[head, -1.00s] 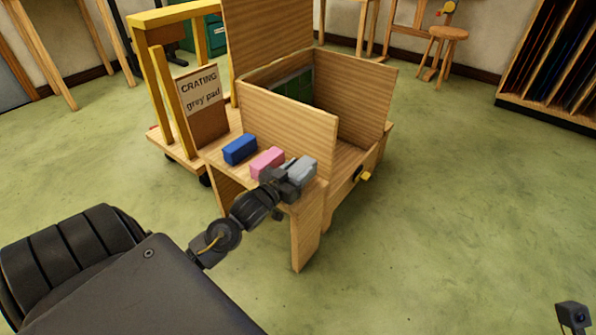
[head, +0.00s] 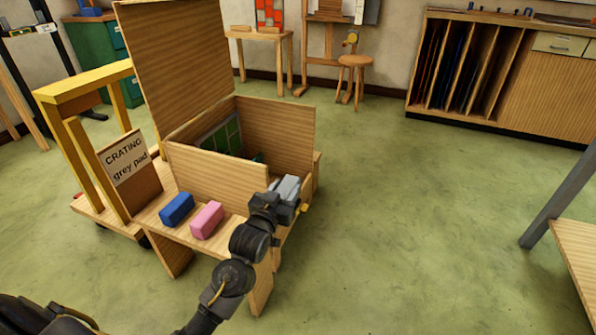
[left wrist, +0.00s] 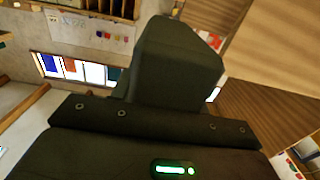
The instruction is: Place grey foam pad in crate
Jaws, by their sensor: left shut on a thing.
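The grey foam pad (head: 288,186) is a small light-grey block, held in my left gripper (head: 276,201) at the right end of the cart's front shelf. It seems raised above the shelf, near the crate's front right corner. A green-paned panel (head: 222,137) stands inside; the crate's floor is mostly hidden. My right gripper is out of view.
A blue block (head: 177,209) and a pink block (head: 207,220) lie on the shelf (head: 190,239). A sign (head: 127,160) reads "CRATING grey pad". A yellow frame (head: 88,80) rises at the left. A table edge (head: 578,240) is at the right; the floor between is clear.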

